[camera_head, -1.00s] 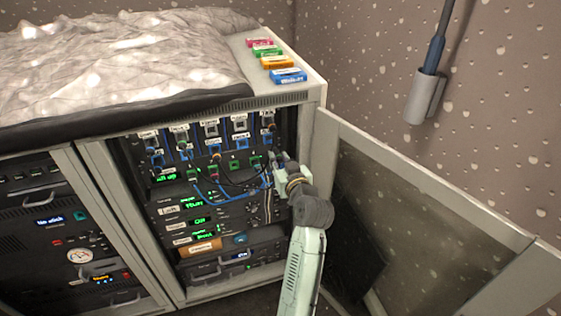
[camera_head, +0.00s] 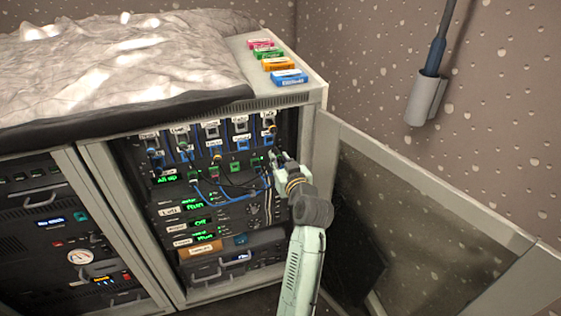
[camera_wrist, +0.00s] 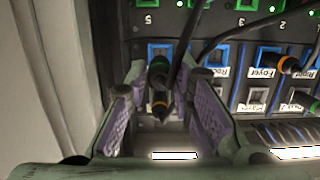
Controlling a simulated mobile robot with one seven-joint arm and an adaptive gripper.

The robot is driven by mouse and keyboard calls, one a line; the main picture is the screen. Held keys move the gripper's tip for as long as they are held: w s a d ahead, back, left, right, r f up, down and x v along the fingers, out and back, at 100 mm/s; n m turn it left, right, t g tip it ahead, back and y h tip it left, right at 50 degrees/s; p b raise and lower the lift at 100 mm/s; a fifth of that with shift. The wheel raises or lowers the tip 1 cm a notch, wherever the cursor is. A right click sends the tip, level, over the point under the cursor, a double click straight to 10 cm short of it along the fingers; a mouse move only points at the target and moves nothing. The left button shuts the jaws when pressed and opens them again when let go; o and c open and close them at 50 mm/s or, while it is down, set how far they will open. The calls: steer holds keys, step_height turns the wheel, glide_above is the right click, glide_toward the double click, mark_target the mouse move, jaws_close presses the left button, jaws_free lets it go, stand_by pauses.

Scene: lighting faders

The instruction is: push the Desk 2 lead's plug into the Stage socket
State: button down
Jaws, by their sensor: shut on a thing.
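My gripper (camera_head: 274,157) is at the right side of the patch panel in the rack. A black lead (camera_wrist: 186,45) runs from the plug's back. A blue-framed socket (camera_wrist: 151,50) lies just behind the plug, in the column marked 5. I cannot read a Stage label or see the plug inside any socket. The gripper hides part of the panel in the head view.
Neighbouring sockets hold other plugs, such as the orange-ringed one by the Foyer label (camera_wrist: 264,72). Blue leads (camera_head: 213,198) loop below the panel. The open cabinet door (camera_head: 400,215) stands close at the right. Coloured labelled boxes (camera_head: 289,77) lie on top.

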mark_target(274, 148)
steer(key=shift+r+b+x, duration=0.2)
steer(key=shift+b+x, duration=0.05)
steer(key=shift+x, duration=0.9)
steer(key=shift+r+b+x, duration=0.2)
steer(key=shift+x, duration=0.95)
stand_by(3.0)
steer(key=shift+w+a+r, duration=0.15)
steer(key=shift+w+a, duration=0.05)
steer(key=shift+w, duration=0.3)
stand_by(1.6)
steer(key=c, duration=1.3)
jaws_free()
